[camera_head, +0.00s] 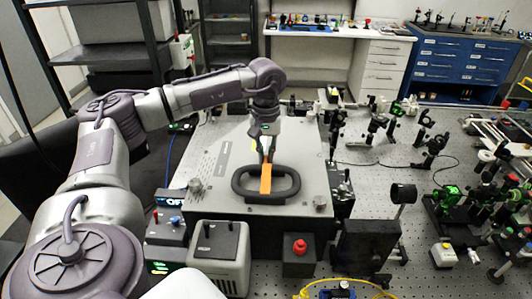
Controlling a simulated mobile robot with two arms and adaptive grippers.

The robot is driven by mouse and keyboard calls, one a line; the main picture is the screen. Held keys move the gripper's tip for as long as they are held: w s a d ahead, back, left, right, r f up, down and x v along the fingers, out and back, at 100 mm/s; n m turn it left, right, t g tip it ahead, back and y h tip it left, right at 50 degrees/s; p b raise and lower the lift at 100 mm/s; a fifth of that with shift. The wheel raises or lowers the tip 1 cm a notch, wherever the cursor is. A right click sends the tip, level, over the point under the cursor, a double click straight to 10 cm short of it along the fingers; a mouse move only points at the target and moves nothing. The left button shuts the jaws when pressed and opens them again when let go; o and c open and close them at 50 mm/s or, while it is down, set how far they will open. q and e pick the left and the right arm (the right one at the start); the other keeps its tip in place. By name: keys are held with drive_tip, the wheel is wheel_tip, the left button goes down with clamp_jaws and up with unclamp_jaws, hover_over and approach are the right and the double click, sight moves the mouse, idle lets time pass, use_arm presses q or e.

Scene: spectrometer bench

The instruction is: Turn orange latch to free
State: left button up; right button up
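The orange latch (266,181) is a flat bar pointing roughly toward me. It lies across the middle of a black oval handle (290,191) on top of a large grey box (215,165). My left arm reaches in from the left, and its gripper (266,156) points down over the far end of the latch. The fingers are narrow and close to the latch. I cannot tell whether they touch it or how far apart they are. My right gripper is not in view.
Optical mounts (380,128) crowd the perforated bench (385,165) on the right. Yellow cable (345,281) lies at the front.

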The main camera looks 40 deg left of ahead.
use_arm(q)
clamp_jaws()
drive_tip(key=shift+n, duration=0.3)
drive_tip(key=n+b, duration=0.1)
drive_tip(key=n, duration=0.1)
drive_tip(key=shift+s+a+n, duration=0.1)
drive_tip(key=shift+a+n, duration=0.05)
drive_tip(key=shift+n, duration=0.25)
drive_tip(key=n, duration=0.1)
drive_tip(key=n+b, duration=0.1)
drive_tip(key=n, duration=0.2)
drive_tip(key=shift+s+a+n, duration=0.1)
drive_tip(key=shift+s+n, duration=0.15)
drive_tip(key=shift+n, duration=0.05)
drive_tip(key=n, duration=0.3)
drive_tip(key=n+b, duration=0.1)
drive_tip(key=n, duration=0.1)
drive_tip(key=shift+s, duration=0.3)
drive_tip(key=shift+s+r+n, duration=0.1)
drive_tip(key=shift+s+n, duration=0.05)
drive_tip(key=shift+n, duration=1.55)
